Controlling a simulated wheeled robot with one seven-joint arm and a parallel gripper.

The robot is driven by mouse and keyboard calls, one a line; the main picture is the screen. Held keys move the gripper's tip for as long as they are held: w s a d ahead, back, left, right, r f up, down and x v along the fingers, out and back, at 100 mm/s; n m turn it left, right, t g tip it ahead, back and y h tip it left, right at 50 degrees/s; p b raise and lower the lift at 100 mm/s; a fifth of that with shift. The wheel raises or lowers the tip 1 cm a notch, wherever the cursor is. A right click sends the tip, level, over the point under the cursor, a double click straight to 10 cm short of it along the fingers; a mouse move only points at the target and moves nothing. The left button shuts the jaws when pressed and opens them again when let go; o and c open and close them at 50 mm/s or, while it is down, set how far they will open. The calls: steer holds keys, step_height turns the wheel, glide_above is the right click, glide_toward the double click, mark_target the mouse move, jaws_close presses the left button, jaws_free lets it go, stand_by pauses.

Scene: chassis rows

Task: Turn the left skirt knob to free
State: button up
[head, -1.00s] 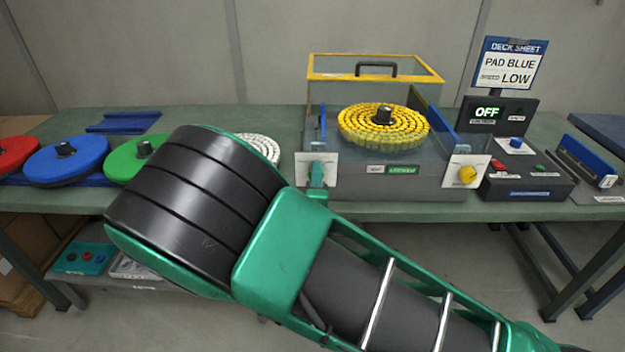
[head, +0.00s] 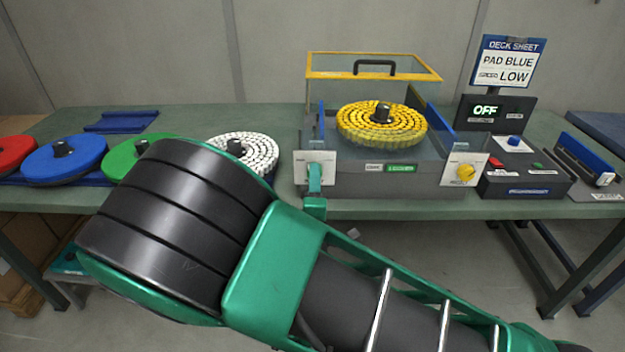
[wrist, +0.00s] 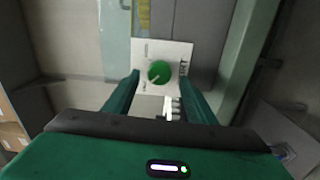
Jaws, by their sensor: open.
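The left skirt knob is a round green knob (wrist: 159,71) on a white plate (wrist: 176,50) in the wrist view. A pale mark on it points to the lower left; the plate's small lettering is too small to read. In the head view the plate (head: 301,160) is at the machine's front left, and my gripper covers the knob. My gripper (wrist: 160,76) is open, with its green fingers on either side of the knob in the picture. Gaps show between knob and fingers. In the head view my gripper (head: 315,176) is in front of the plate.
A yellow knob (head: 465,172) is on the machine's right plate. A yellow pad (head: 382,122) sits on the machine under a raised clear cover (head: 374,67). A control box (head: 527,178) reading OFF stands right. Red, blue, green and white pads lie left on the bench.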

steer(key=s, duration=0.7)
steer(key=shift+s+a, duration=0.15)
steer(key=shift+s, duration=0.25)
